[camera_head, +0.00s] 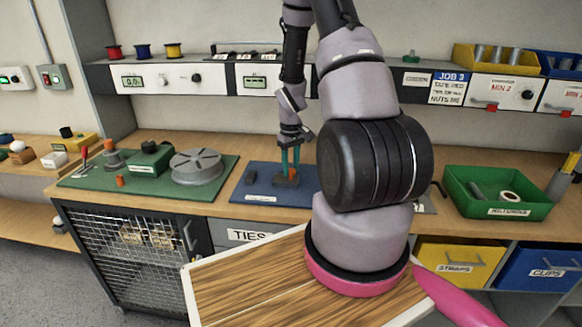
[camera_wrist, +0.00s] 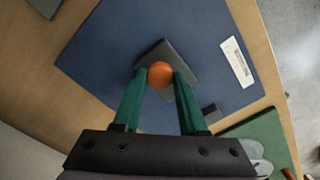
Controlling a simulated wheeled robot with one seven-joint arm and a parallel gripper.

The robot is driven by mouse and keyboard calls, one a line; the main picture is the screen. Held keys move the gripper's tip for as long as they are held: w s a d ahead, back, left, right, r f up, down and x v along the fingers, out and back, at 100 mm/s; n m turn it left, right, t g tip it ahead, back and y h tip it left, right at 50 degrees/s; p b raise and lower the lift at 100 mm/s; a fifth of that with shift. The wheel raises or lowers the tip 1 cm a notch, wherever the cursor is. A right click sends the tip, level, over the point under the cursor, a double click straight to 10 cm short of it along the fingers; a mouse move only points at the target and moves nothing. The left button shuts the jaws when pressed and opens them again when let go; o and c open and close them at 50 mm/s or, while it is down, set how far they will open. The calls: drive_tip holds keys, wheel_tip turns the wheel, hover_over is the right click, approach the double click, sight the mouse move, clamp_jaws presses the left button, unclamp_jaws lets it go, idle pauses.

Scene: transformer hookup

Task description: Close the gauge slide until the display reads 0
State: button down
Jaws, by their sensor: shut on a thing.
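A dark grey block (camera_head: 287,181) stands on the blue mat (camera_head: 243,182) on the bench; it also shows in the wrist view (camera_wrist: 172,56). An orange round knob (camera_wrist: 160,75) sits at this block, between my gripper's two green fingers. My gripper (camera_wrist: 161,78) points down and is shut on the knob. In the head view my gripper (camera_head: 290,170) is small, and its fingers partly hide the knob. One panel display (camera_head: 132,82) seems to read 0.0. Another display (camera_head: 255,82) is too small to read, and I cannot tell which belongs to the slide.
Left of the blue mat is a green mat (camera_head: 220,165) with a grey round plate (camera_head: 196,167) and a green block. A green bin (camera_head: 500,208) stands to the right. My arm covers the bench right of the blue mat. Shelf panels run above the bench.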

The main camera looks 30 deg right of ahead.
drive_tip(key=w+a, duration=0.1)
drive_tip(key=a, duration=0.1)
drive_tip(key=w+a, duration=0.1)
drive_tip(key=a, duration=0.1)
drive_tip(key=w+a, duration=0.2)
idle(0.3)
drive_tip(key=shift+c, duration=2.3)
unclamp_jaws()
drive_tip(key=shift+w, duration=0.1)
wheel_tip(320, 180, up, 11)
drive_tip(key=shift+f, duration=0.1)
